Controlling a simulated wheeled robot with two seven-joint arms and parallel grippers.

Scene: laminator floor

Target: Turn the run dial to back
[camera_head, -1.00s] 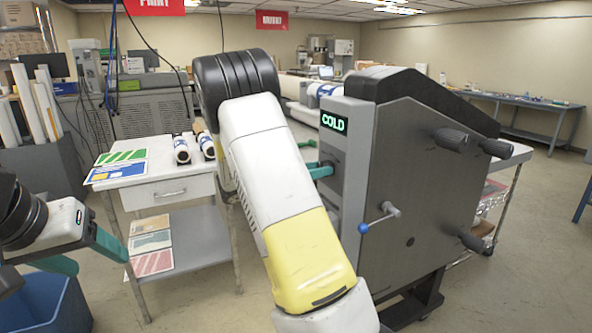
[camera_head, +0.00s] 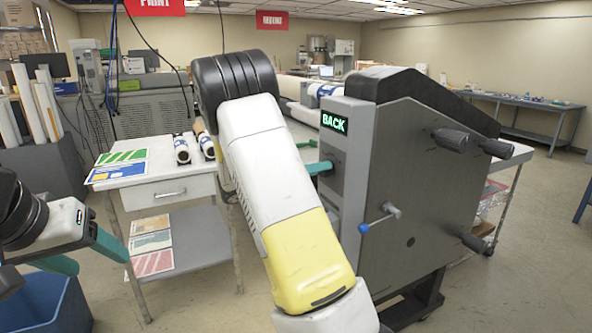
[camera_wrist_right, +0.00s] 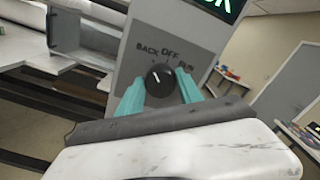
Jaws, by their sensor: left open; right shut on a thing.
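The laminator (camera_head: 415,185) stands at the centre right, and its green display (camera_head: 334,123) reads BACK. In the right wrist view the run dial (camera_wrist_right: 159,80) is a round black knob with a white pointer line, below the labels BACK, OFF and RUN. The pointer tilts up and left, toward BACK. My right gripper (camera_wrist_right: 160,92) is shut on the dial, with one teal finger on each side. My left gripper (camera_head: 95,255) is open and empty at the lower left, above a blue bin.
A white side table (camera_head: 160,190) with printed sheets (camera_head: 118,166) and rolls (camera_head: 182,150) stands left of my right arm. A blue bin (camera_head: 50,310) is at the lower left. Floor shows between table and laminator.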

